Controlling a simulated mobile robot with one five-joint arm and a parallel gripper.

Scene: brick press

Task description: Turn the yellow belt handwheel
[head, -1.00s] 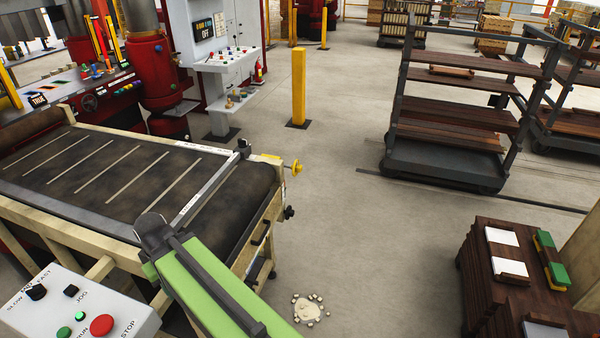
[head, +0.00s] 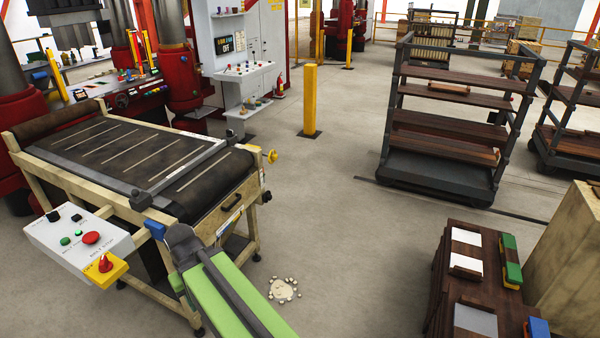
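The yellow belt handwheel (head: 271,156) is a small wheel on the right side of the belt conveyor (head: 236,212), near the front end of the dark belt. It is small in the head view and seen partly edge-on. A dark knob sits lower on the same frame. My green arm, with a dark grey joint at its upper end, rises from the bottom of the view in front of the conveyor's near corner. My gripper cannot be made out in the head view. No part of my arm that shows touches the handwheel.
A control box (head: 75,245) with red and green buttons is at the left. A pile of crumbs (head: 284,289) lies on the floor. A yellow post (head: 310,100) and rack (head: 440,170) stand beyond. The floor between is open.

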